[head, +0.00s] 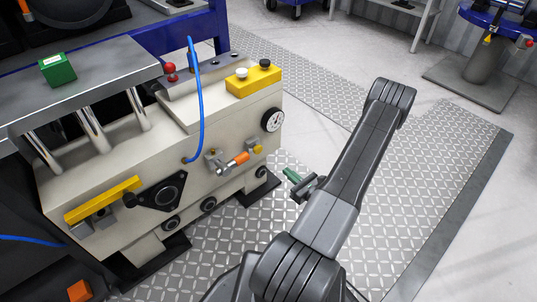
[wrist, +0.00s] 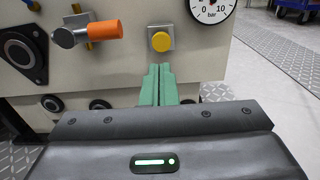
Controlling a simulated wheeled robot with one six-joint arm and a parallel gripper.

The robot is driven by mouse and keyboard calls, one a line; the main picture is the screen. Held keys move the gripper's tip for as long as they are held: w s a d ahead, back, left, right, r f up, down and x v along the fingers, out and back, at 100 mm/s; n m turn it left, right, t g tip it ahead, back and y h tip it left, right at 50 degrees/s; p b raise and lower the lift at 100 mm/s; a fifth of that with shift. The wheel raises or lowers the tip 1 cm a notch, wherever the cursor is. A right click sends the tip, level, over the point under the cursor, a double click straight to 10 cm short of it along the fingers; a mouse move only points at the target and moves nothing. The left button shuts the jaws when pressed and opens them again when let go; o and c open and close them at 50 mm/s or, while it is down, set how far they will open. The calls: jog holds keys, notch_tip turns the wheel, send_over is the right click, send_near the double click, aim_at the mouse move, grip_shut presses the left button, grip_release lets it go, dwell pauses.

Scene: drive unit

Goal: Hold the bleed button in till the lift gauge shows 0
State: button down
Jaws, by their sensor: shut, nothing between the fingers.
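A round yellow button (head: 258,150) sits on a square metal plate on the machine's front, below the gauge; I take it for the bleed button. In the wrist view the button (wrist: 161,41) is straight above my fingertips. The round white gauge (head: 273,120) is near the machine's right corner. In the wrist view the gauge (wrist: 212,8) is cut off at the top, with 0, 10 and "bar" legible; I cannot tell its reading. My gripper (head: 288,172) has green fingers, shut and empty. In the wrist view the fingertips (wrist: 158,68) appear just below the button, apart from it.
An orange-handled valve (head: 235,162) sticks out left of the button. A blue hose (head: 200,100) runs down the machine's front. A yellow box (head: 253,80) with a white and a black button stands on top. The tread-plate floor (head: 400,200) to the right is clear.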

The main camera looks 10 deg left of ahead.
aim_at(259, 148)
jog(key=b+x, duration=0.3)
jog(key=x, duration=1.1)
